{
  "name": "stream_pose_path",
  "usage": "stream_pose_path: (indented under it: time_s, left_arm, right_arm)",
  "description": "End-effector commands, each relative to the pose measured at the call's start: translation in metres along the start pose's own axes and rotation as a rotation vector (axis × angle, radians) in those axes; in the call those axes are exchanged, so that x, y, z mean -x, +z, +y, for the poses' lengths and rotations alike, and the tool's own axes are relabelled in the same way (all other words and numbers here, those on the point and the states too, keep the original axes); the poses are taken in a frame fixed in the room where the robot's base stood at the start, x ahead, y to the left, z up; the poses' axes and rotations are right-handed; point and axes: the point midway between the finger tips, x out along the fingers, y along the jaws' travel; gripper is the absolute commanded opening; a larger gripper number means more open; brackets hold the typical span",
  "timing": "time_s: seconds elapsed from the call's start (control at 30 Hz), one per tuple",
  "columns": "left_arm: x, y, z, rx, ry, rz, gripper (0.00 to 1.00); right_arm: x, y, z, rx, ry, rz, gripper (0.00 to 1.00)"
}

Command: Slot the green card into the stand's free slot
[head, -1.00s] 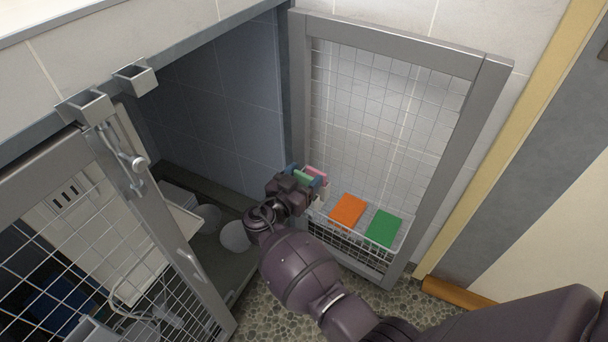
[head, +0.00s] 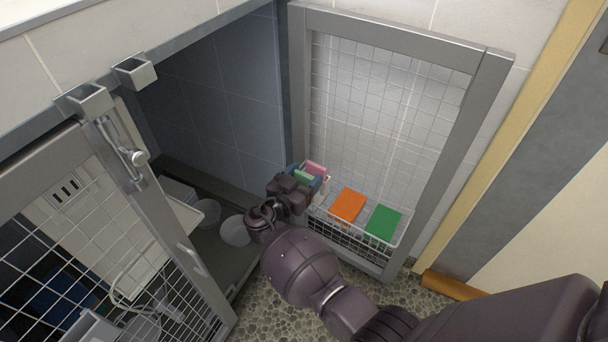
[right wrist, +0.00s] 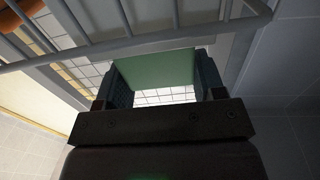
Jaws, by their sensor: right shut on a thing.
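My right gripper (head: 303,181) is shut on a pale green card (head: 304,175) at the left end of a white wire rack (head: 350,236) on the mesh door. In the right wrist view the green card (right wrist: 155,68) spans between the two dark fingers (right wrist: 160,84). A pink card (head: 317,168) shows just behind the fingers, partly hidden. An orange card (head: 348,206) and a darker green card (head: 383,222) lie in the rack to the right. The rack's left end is hidden by the gripper, so I cannot tell whether the held card touches it. My left gripper is not in view.
The mesh door (head: 400,50) stands open with a grey frame. A second barred gate (head: 150,215) is at the left. Pale bowls (head: 234,231) sit on the kennel floor. An orange roll (head: 452,288) lies on the pebbled floor at the right.

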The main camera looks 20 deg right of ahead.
Motion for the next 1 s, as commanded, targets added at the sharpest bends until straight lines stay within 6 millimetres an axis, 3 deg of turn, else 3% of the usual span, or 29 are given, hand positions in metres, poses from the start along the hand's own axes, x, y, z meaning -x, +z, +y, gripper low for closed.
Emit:
stream_pose_path:
  time_s: [0.4,0.43,0.6,1.0]
  left_arm:
    - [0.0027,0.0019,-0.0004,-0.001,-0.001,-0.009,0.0]
    - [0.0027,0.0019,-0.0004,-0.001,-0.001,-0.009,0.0]
    - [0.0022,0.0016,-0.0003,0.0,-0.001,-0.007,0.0]
    - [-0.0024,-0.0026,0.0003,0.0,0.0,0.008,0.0]
  right_arm:
    - [0.0,0.0017,-0.0001,0.0,0.0,0.0,0.4]
    - [0.0,0.0017,-0.0001,0.0,0.0,0.0,0.68]
    - [0.0001,0.0018,-0.0001,0.0,0.0,0.0,0.93]
    - [0.0085,0.0016,-0.0005,0.0,-0.002,-0.001,0.93]
